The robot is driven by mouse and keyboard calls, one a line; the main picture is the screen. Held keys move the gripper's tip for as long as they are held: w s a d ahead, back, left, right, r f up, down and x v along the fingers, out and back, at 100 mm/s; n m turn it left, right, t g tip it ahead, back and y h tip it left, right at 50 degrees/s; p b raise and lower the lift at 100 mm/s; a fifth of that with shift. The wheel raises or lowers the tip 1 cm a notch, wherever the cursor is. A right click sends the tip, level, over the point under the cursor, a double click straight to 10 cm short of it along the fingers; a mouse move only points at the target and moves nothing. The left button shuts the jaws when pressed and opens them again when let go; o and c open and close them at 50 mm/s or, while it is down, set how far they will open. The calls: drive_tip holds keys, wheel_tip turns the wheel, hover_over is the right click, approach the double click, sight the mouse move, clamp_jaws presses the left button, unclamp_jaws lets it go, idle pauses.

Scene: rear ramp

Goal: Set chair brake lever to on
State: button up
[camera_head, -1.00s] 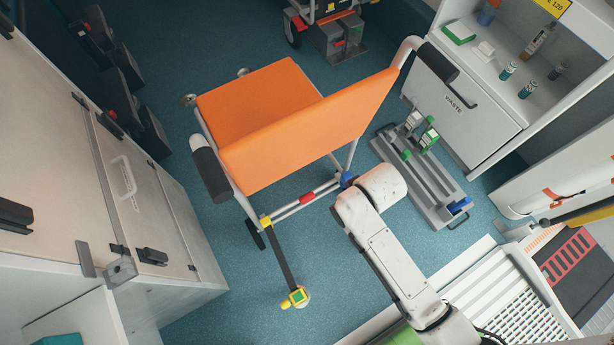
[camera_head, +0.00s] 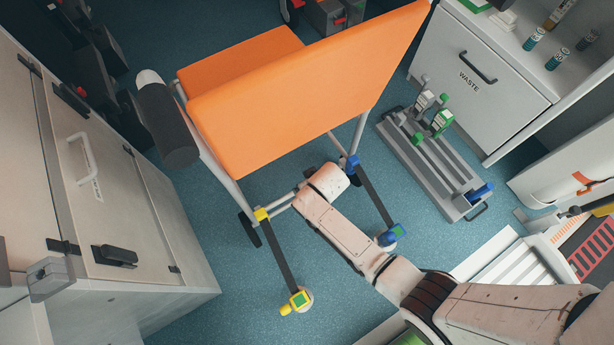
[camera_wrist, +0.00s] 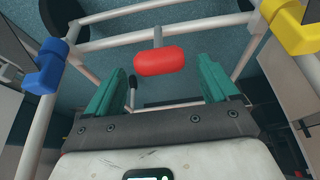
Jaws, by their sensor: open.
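The orange chair (camera_head: 290,105) stands on the blue floor in the head view, seen from its back. In the wrist view a red grip (camera_wrist: 159,61), likely the brake lever, sits at the middle of the chair's low crossbars. My gripper (camera_wrist: 162,80) is open, with one green finger to each side of and below the red grip in the picture; I cannot tell whether they touch it. A blue clamp (camera_wrist: 46,65) is left and a yellow clamp (camera_wrist: 290,28) right on the frame tubes. In the head view my arm hides the red grip and the gripper.
A grey rail rack (camera_head: 432,170) stands right of the chair, before the waste cabinet (camera_head: 470,85). A cabinet (camera_head: 90,170) bounds the left side.

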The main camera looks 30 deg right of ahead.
drive_tip(key=shift+b+x, duration=0.9)
drive_tip(key=shift+x, duration=1.4)
